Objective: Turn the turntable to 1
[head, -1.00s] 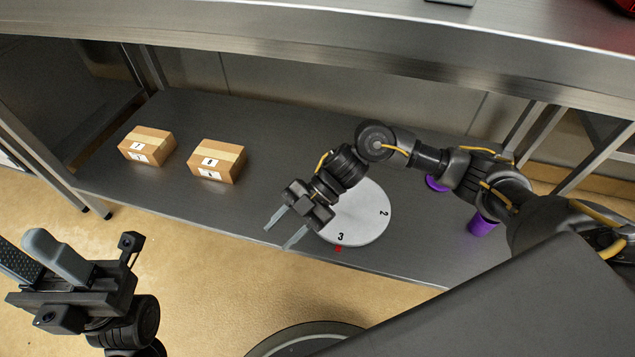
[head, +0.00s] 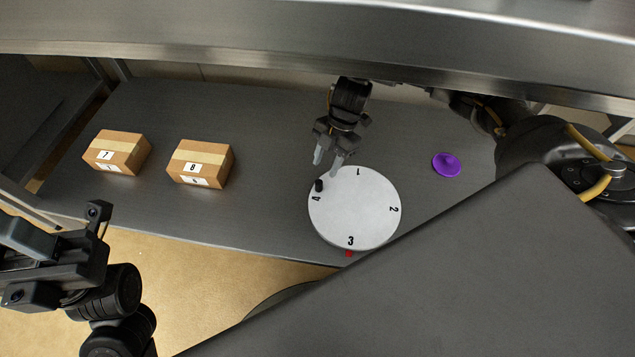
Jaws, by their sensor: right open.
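The turntable (head: 355,210) is a round light-grey disc on the lower shelf. Its rim carries the numbers 1 at the far side, 2 at right, 3 at the near side and 4 at left. A small black knob (head: 319,186) stands up near the 4. A red marker (head: 348,254) lies at the near edge, by the 3. My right gripper (head: 327,166) is open and empty, its fingers pointing down by the disc's far-left edge, just beyond the knob. My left gripper (head: 22,258) is at the left edge, partly cut off, away from the disc; its fingertips are not clear.
Two cardboard boxes, one labelled 7 (head: 117,153) and one labelled 8 (head: 201,163), stand left on the shelf (head: 265,215). A purple object (head: 447,165) lies right of the disc. The upper steel counter (head: 300,45) overhangs the far side.

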